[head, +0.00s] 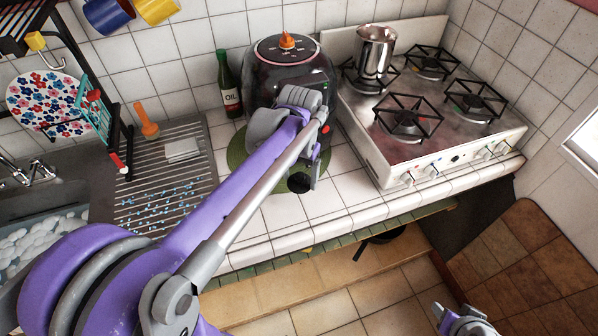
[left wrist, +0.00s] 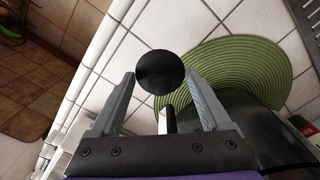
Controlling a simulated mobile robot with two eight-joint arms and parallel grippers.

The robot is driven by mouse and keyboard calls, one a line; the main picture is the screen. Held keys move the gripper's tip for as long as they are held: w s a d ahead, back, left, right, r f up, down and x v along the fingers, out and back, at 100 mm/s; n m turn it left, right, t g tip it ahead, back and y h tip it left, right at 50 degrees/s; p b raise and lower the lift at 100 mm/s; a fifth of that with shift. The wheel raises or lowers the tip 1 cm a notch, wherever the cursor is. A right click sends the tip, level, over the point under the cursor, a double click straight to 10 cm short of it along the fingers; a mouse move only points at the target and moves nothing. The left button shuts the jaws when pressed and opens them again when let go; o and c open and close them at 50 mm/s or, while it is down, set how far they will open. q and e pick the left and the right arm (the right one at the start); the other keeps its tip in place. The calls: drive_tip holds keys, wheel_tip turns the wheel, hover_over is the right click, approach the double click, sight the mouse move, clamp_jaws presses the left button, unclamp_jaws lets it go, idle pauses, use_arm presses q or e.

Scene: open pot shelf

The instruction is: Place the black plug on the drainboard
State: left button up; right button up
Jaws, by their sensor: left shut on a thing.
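The black plug is a round dark disc; it shows between the fingers in the left wrist view (left wrist: 160,72) and below the gripper in the head view (head: 299,183). My left gripper (head: 310,172) is shut on it, over the tiled counter and the green round mat (head: 238,150), in front of the black appliance. The drainboard (head: 205,165) is the ribbed grey surface to the left of my left gripper, beside the sink. My right gripper (head: 459,318) is at the bottom right edge, cut off, over the floor.
A white block (head: 182,150) and blue drops are on the drainboard. An orange-handled tool (head: 147,122) stands at its back left. An oil bottle (head: 229,88) and the black appliance (head: 285,68) stand behind. The stove (head: 440,105) with a metal pot (head: 374,52) is at right.

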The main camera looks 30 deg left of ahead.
sight(299, 200)
use_arm(q)
wheel_tip(299, 200, down, 2)
drive_tip(key=shift+s+f, duration=0.1)
drive_tip(key=shift+f, duration=2.15)
drive_tip(key=shift+f, duration=0.1)
drive_tip(key=shift+f+b, duration=0.15)
drive_tip(key=shift+b, duration=0.15)
drive_tip(key=o, duration=1.2)
